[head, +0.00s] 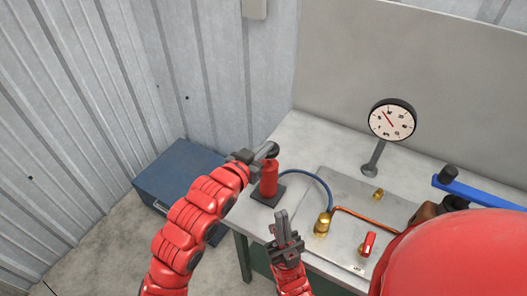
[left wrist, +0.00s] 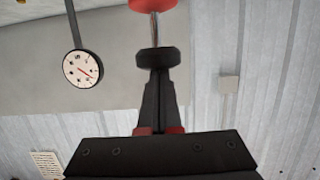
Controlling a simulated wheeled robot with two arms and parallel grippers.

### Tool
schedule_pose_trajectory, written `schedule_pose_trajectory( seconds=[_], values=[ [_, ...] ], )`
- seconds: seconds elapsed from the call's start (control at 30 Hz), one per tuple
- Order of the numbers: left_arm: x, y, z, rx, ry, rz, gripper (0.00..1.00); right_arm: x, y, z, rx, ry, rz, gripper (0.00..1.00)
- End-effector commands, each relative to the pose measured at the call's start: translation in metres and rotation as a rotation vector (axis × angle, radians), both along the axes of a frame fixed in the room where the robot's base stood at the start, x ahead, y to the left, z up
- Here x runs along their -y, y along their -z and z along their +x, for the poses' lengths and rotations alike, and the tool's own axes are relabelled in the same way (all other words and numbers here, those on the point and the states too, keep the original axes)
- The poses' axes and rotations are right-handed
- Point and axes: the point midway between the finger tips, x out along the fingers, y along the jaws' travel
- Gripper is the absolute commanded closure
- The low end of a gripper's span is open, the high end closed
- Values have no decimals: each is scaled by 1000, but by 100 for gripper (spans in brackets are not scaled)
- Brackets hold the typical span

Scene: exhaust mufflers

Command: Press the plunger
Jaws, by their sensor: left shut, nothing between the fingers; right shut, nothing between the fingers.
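A red upright cylinder (head: 269,180) stands on a dark square base on the grey bench. A black plunger knob (head: 271,150) sits at its top. In the left wrist view, which is upside down, the knob (left wrist: 155,58) sits on a thin metal rod (left wrist: 153,26) out of the red cylinder (left wrist: 151,5). My left gripper (head: 258,154) is shut and empty, its fingertips at the knob; I cannot tell if they touch it. The wrist view also shows its closed fingers (left wrist: 156,82). My right gripper (head: 281,221) is shut and empty, in front of the cylinder.
A blue hose (head: 318,178) runs from the cylinder to a brass fitting (head: 323,222) on a metal plate. A round gauge (head: 392,119), a red-handled valve (head: 367,244) and a blue bar (head: 478,191) are to the right. A blue box (head: 180,180) stands left of the bench.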

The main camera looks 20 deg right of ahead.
Motion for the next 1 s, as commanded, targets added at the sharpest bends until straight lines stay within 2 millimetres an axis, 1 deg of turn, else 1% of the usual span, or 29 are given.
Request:
schedule_pose_trajectory(
  seconds=[0.03, 0.07, 0.27, 0.33, 0.4, 0.43, 0.5, 0.6, 0.7, 0.83, 1.0],
  values=[
    [1, -15, 1, 4, 0, -6, 100, 0, -1, 0, 0, 0, 0, 100],
    [-6, -10, -3, 4, -2, -4, 100, 0, 5, 0, 0, 0, 0, 100],
    [-37, -17, -27, 3, -4, -3, 100, 0, 18, 0, 0, 0, 0, 100],
    [-49, -26, -37, 6, -4, -4, 100, 0, 14, 0, 0, 0, 0, 100],
    [-61, -29, -46, 3, -5, -2, 100, 0, 12, 0, 0, 0, 0, 100],
    [-60, -36, -46, 1, -5, 2, 100, 0, -3, 0, 0, 0, 0, 100],
    [-63, -37, -47, -2, -7, 6, 100, 0, -19, 0, 1, 0, 0, 100],
    [-68, -39, -50, 1, -7, 5, 100, 0, -36, 0, 0, 0, 0, 100],
    [-71, -38, -54, 0, -5, 3, 100, 0, -48, 0, 0, 0, 0, 100],
    [-74, -37, -57, 2, -3, 0, 100, 0, -58, 0, 0, 0, 0, 100],
    [-76, -35, -59, 3, -1, -3, 100, 0, -60, 0, 0, 0, 0, 100]
  ],
)
